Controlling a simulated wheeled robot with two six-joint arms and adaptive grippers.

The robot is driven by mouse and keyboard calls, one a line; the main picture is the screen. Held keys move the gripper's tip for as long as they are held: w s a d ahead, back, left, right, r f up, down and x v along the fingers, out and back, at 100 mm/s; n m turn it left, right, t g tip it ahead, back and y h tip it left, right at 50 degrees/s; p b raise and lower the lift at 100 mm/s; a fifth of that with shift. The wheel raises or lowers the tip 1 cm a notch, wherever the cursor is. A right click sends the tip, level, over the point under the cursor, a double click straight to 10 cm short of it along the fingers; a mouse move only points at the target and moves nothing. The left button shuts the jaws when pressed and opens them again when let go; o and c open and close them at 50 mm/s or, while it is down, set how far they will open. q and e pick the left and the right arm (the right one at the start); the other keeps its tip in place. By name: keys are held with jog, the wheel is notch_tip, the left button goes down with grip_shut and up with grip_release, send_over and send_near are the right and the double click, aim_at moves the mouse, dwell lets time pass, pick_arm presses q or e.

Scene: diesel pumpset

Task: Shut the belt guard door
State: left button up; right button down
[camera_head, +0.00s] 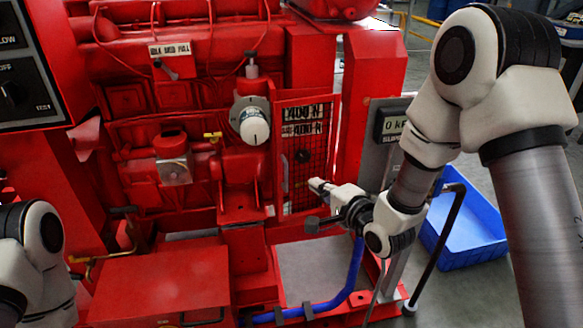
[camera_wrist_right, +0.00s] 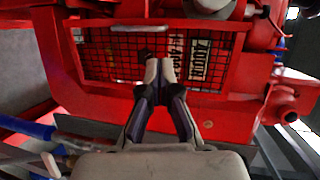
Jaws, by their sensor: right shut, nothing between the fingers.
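The belt guard door (camera_head: 303,140) is a red frame with black mesh, right of the engine in the head view. It fills the upper middle of the right wrist view (camera_wrist_right: 112,50). White labels lie behind the mesh. I cannot tell for sure whether the door sits flush in its frame. My right gripper (camera_head: 319,186) is at the door's lower right part, fingers together and empty. In the right wrist view its fingertips (camera_wrist_right: 159,71) overlap the mesh; contact is unclear. My left gripper is out of view; only part of that arm shows at lower left.
A white-capped round valve (camera_head: 252,125) stands out left of the door. A blue hose (camera_head: 325,303) runs below, and a blue bin (camera_head: 465,235) is on the floor at right.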

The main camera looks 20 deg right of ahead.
aim_at(284, 161)
jog(key=x, duration=1.2)
jog(key=shift+b, duration=0.3)
jog(key=shift+r, duration=0.1)
jog(key=w+p, duration=0.1)
jog(key=w+a, duration=0.1)
jog(key=shift+w+a+p, duration=0.1)
jog(key=shift+w+p, duration=0.25)
jog(key=shift+p, duration=0.05)
